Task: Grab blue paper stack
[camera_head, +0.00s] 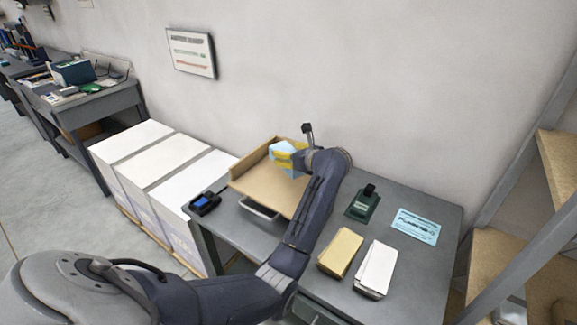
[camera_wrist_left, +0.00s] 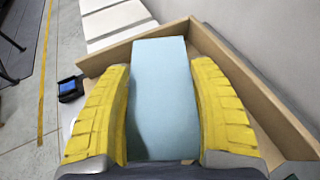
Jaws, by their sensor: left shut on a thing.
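The blue paper stack (camera_wrist_left: 163,90) is light blue and lies between the yellow fingers of my left gripper (camera_wrist_left: 161,105) in the left wrist view. The gripper is shut on it. In the head view the blue stack (camera_head: 282,156) shows partly behind the left gripper (camera_head: 288,157), over the cardboard tray (camera_head: 262,181) on the grey table. I cannot tell whether the stack touches the tray's floor. A yellow paper stack (camera_head: 340,251) and a white paper stack (camera_head: 376,268) lie at the table's front. My right gripper is not in view.
A dark device with a blue screen (camera_head: 204,203) sits at the table's left corner. A green-black stamp-like item (camera_head: 363,202) and a light blue printed sheet (camera_head: 416,226) lie at right. White-topped boxes (camera_head: 165,172) stand left of the table; wooden shelving (camera_head: 560,165) stands right.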

